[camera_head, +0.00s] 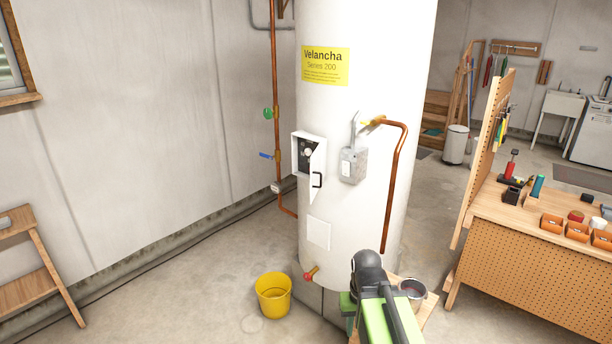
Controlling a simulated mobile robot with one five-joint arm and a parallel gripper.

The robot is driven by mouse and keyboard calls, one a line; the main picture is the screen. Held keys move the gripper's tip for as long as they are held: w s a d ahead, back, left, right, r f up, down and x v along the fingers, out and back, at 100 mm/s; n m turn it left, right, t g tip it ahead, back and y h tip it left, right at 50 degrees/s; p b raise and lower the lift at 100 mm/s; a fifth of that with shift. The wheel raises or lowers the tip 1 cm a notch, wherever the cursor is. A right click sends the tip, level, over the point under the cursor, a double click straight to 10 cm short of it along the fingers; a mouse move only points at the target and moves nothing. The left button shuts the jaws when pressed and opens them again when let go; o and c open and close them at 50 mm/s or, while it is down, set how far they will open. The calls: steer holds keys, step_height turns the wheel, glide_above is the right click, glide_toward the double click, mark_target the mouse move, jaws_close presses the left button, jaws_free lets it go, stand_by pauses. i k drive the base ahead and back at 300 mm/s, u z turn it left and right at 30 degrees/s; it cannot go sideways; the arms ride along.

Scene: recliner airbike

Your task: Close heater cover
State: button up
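The tall white water heater (365,90) stands in the middle of the camera_head view, with a yellow label near its top. A small white control box (296,150) sits on its front left. A dial and dark panel show inside the box. A green and black part of my arm (376,305) is at the bottom centre, low and apart from the cover. My gripper's fingers cannot be made out.
A yellow bucket (273,296) stands on the floor left of the heater's base. A grey box (353,166) and a copper pipe (393,190) are on the heater right of the cover. A workbench (535,235) stands at right. The floor at left is mostly clear.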

mark_target(320, 173)
steer(key=u, duration=0.55)
steer(key=i, duration=0.7)
steer(key=u, duration=0.55)
